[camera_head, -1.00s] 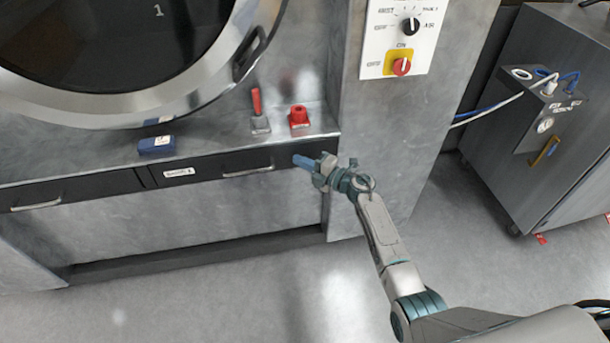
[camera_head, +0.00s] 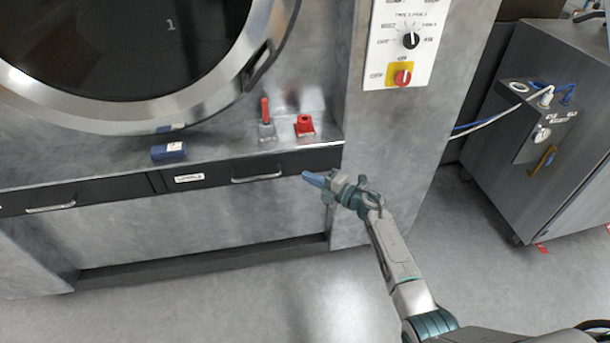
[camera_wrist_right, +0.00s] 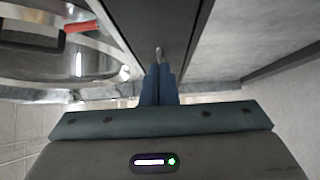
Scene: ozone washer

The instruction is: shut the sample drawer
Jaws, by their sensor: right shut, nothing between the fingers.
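The sample drawer (camera_head: 222,177) is a dark-fronted drawer with a white label and a silver bar handle, under the steel ledge. Its front looks flush with the cabinet and level with the drawer to its left. My right gripper (camera_head: 308,177), with blue fingers, is shut and empty just in front of the drawer's right end, right of the handle. In the right wrist view the shut fingers (camera_wrist_right: 158,84) point at the dark drawer front (camera_wrist_right: 160,30), with the handle end just beyond the tips. A small gap or contact cannot be told. My left gripper is not in view.
A second dark drawer (camera_head: 85,192) is at the left. A round door (camera_head: 230,75) hangs above. A grey cabinet (camera_head: 540,130) stands right; the floor before the drawers is clear.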

